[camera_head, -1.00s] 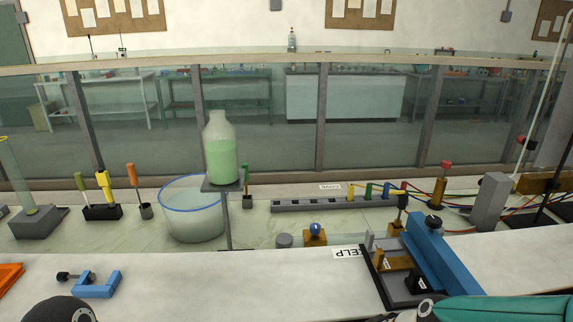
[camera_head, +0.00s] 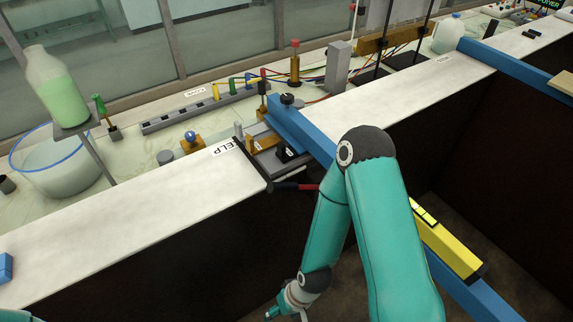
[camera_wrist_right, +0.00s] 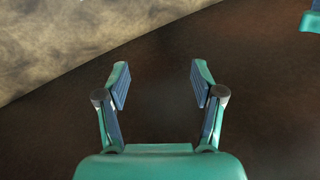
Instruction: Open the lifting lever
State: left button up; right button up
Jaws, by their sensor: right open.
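A short lever (camera_head: 295,186) with a dark rod and a red part sticks out at the front edge of the bench, below a black frame (camera_head: 262,165) with a blue beam; I take it as the lifting lever, but cannot be sure. My right arm passes just right of it and hides some of the area. My right gripper (camera_head: 284,311) hangs low in front of the bench, well below the lever. In the right wrist view the right gripper (camera_wrist_right: 160,82) is open and empty, facing a dark brown surface. My left gripper does not show.
The white bench top (camera_head: 130,235) runs across the view. A bottle of green liquid (camera_head: 58,92) stands on a small stand by a blue-rimmed basin (camera_head: 60,170). A long blue bar with a yellow block (camera_head: 455,250) lies right of my arm. Dark space lies below the bench.

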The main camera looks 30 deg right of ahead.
aim_at(271, 187)
jog(key=u, duration=0.75)
jog(key=k, duration=1.05)
jog(key=z, duration=0.65)
